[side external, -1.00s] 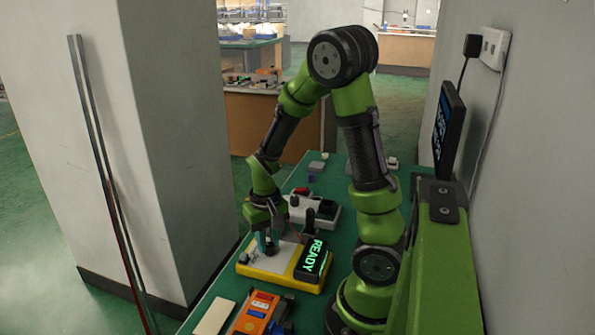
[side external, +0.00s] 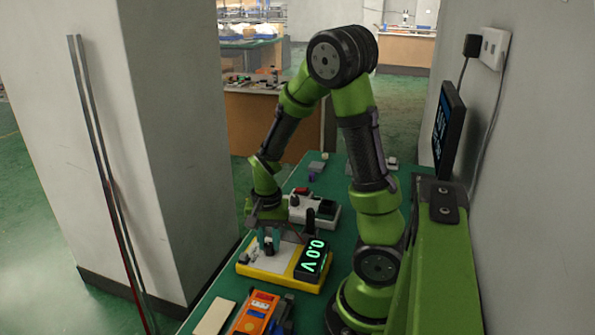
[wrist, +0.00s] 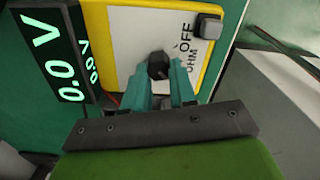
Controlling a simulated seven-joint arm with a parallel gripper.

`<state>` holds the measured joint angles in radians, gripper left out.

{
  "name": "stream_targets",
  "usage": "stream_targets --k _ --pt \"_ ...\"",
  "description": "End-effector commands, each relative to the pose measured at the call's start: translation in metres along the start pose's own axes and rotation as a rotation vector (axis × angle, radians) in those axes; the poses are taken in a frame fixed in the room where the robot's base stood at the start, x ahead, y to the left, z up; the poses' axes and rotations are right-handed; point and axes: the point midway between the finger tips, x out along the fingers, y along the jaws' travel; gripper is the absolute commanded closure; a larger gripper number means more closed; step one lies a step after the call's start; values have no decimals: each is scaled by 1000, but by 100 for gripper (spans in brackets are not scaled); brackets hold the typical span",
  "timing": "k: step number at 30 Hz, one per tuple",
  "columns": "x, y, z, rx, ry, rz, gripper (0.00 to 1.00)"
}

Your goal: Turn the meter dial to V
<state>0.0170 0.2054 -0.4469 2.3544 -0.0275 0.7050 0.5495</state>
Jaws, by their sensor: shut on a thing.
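The meter (side external: 290,279) is a yellow-edged box with a white face on the green bench, also in the wrist view (wrist: 120,28). Its tilted black display (side external: 312,260) reads "0.0 V" in green. The black dial knob (wrist: 157,65) is on the white face, with "OFF" and "OHM" printed to its right in the wrist view; a V mark is not visible there. My gripper (wrist: 158,72) has its teal fingers shut on the knob, one on each side. In the side view my gripper (side external: 269,243) points down onto the meter; its fingers partly hide the knob.
A white box (side external: 325,216) with a red switch and black parts stands behind the meter. An orange device (side external: 257,313) and a beige plate (side external: 213,317) lie in front. A dark grey block (wrist: 207,27) is at the meter's corner. A screen (side external: 447,130) hangs at right.

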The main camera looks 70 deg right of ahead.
Motion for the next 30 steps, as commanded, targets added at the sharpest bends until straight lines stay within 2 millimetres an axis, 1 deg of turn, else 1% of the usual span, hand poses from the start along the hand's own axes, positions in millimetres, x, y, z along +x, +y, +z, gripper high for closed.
stream_targets --k 13,14,18,26,30 --pt "-1 0 0 15 -1 -2 100" --pt "-1 0 0 15 -1 -2 71" --pt "-1 0 0 13 -1 -2 50" --pt "0 0 0 11 0 -1 49" --pt "-8 -1 0 10 0 -4 49"
